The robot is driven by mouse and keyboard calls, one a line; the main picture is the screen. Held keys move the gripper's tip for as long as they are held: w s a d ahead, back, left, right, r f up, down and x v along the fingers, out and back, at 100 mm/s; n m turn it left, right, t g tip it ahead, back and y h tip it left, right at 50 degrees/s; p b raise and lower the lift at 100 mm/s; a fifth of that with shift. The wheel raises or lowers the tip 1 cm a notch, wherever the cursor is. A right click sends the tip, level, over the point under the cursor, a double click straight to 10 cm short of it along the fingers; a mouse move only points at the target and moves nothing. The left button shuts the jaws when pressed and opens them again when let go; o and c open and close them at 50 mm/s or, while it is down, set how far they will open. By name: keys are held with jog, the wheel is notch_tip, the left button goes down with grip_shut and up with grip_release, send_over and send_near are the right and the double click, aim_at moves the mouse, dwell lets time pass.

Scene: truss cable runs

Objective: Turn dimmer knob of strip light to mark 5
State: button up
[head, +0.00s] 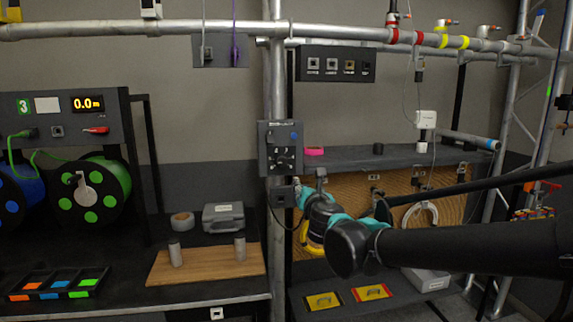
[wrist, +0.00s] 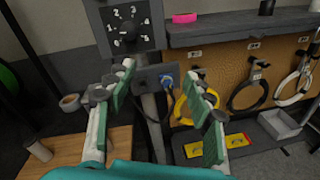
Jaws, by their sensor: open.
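The grey control box (head: 280,148) is mounted on the upright pole, with a blue button and a dark dial on its face. In the wrist view the dark round dimmer knob (wrist: 128,34) shows at the top, ringed by white numbers and marks. Its pointer is too small to read for certain. My gripper (wrist: 161,72) is open and empty, its green-padded fingers spread below and to the right of the knob, not touching it. In the head view my gripper (head: 300,192) is just right of the pole, lower than the box.
A small socket box (wrist: 155,78) with a blue plug and cable sits under the control box, seen between my fingers. A shelf (head: 400,155) and a wooden board with hung cables are at right. A bench with a wooden board (head: 205,265) is at left.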

jog(key=a+r+n+y, duration=0.2)
jog(key=a+n, duration=0.2)
send_near(283, 163)
jog(key=x, duration=0.9)
jog(key=shift+w+a, duration=0.1)
jog(key=shift+w, duration=0.1)
jog(key=shift+c, duration=0.5)
jog(key=c, duration=1.1)
jog(key=shift+o, duration=0.2)
